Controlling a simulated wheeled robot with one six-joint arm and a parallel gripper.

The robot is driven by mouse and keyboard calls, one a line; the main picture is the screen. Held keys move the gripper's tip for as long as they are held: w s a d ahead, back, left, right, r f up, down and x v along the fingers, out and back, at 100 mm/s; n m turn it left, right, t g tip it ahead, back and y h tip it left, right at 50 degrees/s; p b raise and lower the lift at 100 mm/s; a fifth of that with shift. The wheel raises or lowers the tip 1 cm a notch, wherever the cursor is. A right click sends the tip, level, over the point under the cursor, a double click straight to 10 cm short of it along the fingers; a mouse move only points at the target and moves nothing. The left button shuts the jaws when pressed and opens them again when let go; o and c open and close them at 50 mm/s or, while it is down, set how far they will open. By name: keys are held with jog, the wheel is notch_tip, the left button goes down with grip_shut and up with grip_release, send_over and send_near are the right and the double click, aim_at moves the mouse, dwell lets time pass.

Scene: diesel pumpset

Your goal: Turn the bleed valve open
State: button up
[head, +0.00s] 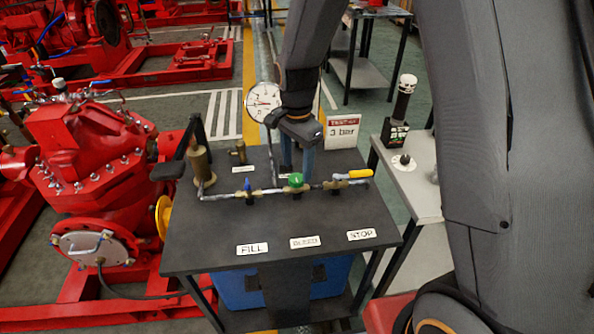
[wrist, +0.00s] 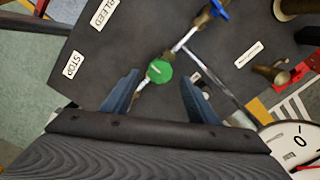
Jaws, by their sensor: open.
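The bleed valve is a round green knob (head: 296,180) on the pipe across the black table, behind the BLEED label (head: 305,242). In the wrist view, the green knob (wrist: 159,72) lies between my spread fingers near their tips. My gripper (head: 297,165) is open, pointing down just behind and above the knob. It holds nothing; whether a finger touches the knob cannot be told. The FILL valve has a blue handle (head: 247,185) to the left. The STOP valve has a yellow lever (head: 357,174) to the right, lying along the pipe.
A pressure gauge (head: 263,101) stands behind the table beside my arm. A sign reading 3 bar (head: 343,131) stands at the back. Brass fittings (head: 200,165) stand on the table's left. A grey side table (head: 412,185) is at right, a red pump (head: 95,175) at left.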

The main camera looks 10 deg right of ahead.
aim_at(297, 177)
jog(key=shift+f, duration=1.75)
jog(key=c, duration=1.1)
jog(key=shift+o, duration=0.2)
jog(key=shift+p, duration=0.3)
